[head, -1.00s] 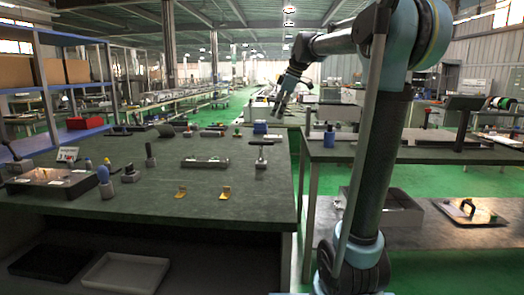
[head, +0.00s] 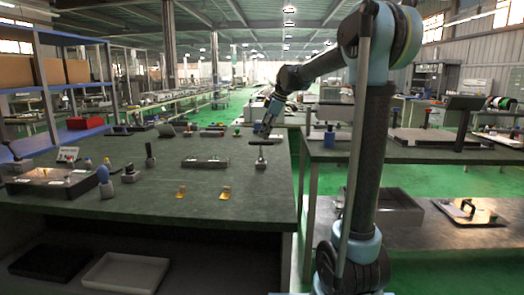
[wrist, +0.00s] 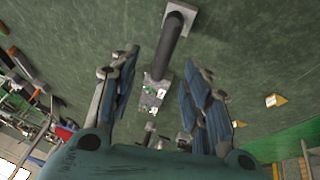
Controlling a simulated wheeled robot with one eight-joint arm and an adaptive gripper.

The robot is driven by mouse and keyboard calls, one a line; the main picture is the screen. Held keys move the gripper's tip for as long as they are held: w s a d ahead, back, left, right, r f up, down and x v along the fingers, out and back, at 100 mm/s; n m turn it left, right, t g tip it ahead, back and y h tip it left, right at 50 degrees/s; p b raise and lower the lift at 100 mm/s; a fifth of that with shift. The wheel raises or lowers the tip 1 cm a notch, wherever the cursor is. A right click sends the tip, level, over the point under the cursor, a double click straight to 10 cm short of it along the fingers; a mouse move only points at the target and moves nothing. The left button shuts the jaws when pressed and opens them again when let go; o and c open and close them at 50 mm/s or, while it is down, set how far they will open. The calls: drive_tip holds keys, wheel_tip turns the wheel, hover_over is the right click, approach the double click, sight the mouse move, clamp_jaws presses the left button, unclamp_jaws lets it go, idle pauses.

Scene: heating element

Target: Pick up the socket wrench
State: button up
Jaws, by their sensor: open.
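What I take to be the socket wrench (head: 261,143) is a dark bar lying across the top of a small grey stand (head: 260,166), near the right edge of the dark green workbench (head: 150,225). My gripper (head: 263,131) is just above it in the head view, with a small gap or light overlap that I cannot judge. In the wrist view my gripper (wrist: 162,62) is open and empty. A long dark bar (wrist: 168,45), probably the wrench, lies between and beyond the fingers. A pale block shows at its upper end.
A shallow metal tray (head: 205,162) lies left of the stand. Two yellow brackets (head: 181,191) (head: 224,193) lie nearer the front. The bench front is mostly clear. Another table (head: 400,150) stands to the right.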

sight(261, 151)
drive_tip(key=shift+x, duration=2.8)
drive_tip(key=shift+s+d+f, duration=0.1)
drive_tip(key=shift+d, duration=0.05)
clamp_jaws()
